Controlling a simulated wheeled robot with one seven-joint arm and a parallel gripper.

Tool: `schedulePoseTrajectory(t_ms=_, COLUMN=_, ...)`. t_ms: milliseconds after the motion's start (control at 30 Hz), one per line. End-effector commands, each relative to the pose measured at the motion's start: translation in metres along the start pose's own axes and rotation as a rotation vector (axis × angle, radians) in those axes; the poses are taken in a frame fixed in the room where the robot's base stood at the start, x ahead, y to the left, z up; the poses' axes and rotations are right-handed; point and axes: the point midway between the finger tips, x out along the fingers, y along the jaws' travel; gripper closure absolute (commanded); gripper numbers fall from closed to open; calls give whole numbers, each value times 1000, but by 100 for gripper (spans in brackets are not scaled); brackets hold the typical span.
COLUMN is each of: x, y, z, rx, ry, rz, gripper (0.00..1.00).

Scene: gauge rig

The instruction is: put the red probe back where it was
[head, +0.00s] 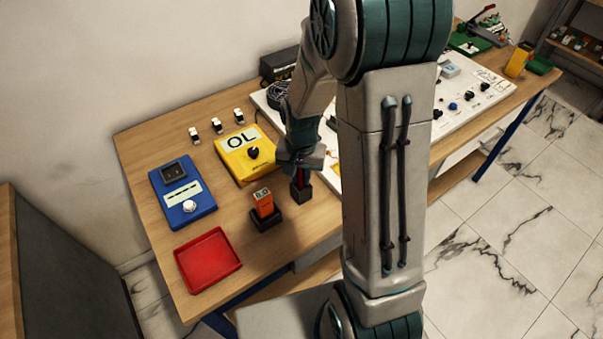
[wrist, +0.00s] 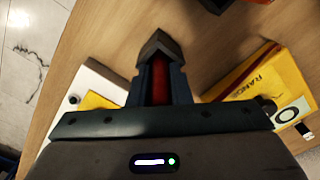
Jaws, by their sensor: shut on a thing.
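My gripper (head: 301,170) points down over the wooden table, to the right of the yellow meter. It is shut on the red probe (head: 301,181), which shows as a red strip between the two fingers in the wrist view (wrist: 159,82). A dark square holder (head: 301,193) is at the probe's lower end. In the wrist view this holder (wrist: 158,45) is just beyond the fingertips. The probe's lower end is hidden, so I cannot tell how deep it sits in the holder. The yellow meter (head: 258,169) shows "OL".
An orange device (head: 263,199) in a black stand (head: 266,221) is close to the left of my gripper. A blue box (head: 182,207) and a red tray (head: 207,262) are farther left. A white panel (head: 455,107) with knobs lies to the right, partly behind my arm.

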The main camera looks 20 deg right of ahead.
Motion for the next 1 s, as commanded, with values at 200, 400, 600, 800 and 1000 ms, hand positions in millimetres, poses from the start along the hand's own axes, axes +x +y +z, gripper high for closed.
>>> schedulePoseTrajectory(t_ms=200, x=2, y=0, z=0, rx=-1, ry=0, rz=0, gripper=100)
schedulePoseTrajectory(t_ms=400, x=3, y=0, z=0, rx=-1, ry=0, rz=0, gripper=61)
schedulePoseTrajectory(t_ms=600, x=2, y=0, z=0, rx=-1, ry=0, rz=0, gripper=61)
schedulePoseTrajectory(t_ms=800, x=-7, y=-1, z=0, rx=-1, ry=3, rz=-1, gripper=61)
schedulePoseTrajectory(t_ms=1000, x=-42, y=-1, z=-1, rx=-1, ry=7, rz=-3, gripper=61)
